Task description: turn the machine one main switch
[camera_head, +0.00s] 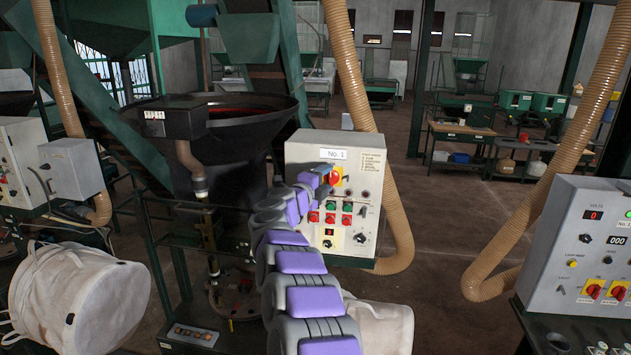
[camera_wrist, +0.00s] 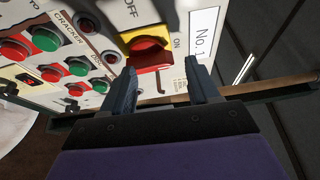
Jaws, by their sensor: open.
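The machine one control box (camera_head: 302,154) is a pale panel labelled "No. 1" in the middle of the head view. Its main switch, a red knob on a yellow plate, is at the panel's top, partly hidden behind my gripper (camera_head: 325,172) in the head view. In the wrist view the main switch (camera_wrist: 149,52) shows at top centre, with OFF and ON lettering beside it. My gripper (camera_wrist: 160,88) is open, its two dark fingers pointing at the panel on either side below the knob. The fingers look apart from the knob; the exact gap is hard to tell.
Red and green buttons (camera_wrist: 46,40) sit beside the switch on the same panel. A beige ribbed hose (camera_head: 392,200) runs close behind the box's right side. Another control panel (camera_head: 580,245) stands at the right. Open floor (camera_head: 440,235) lies between them.

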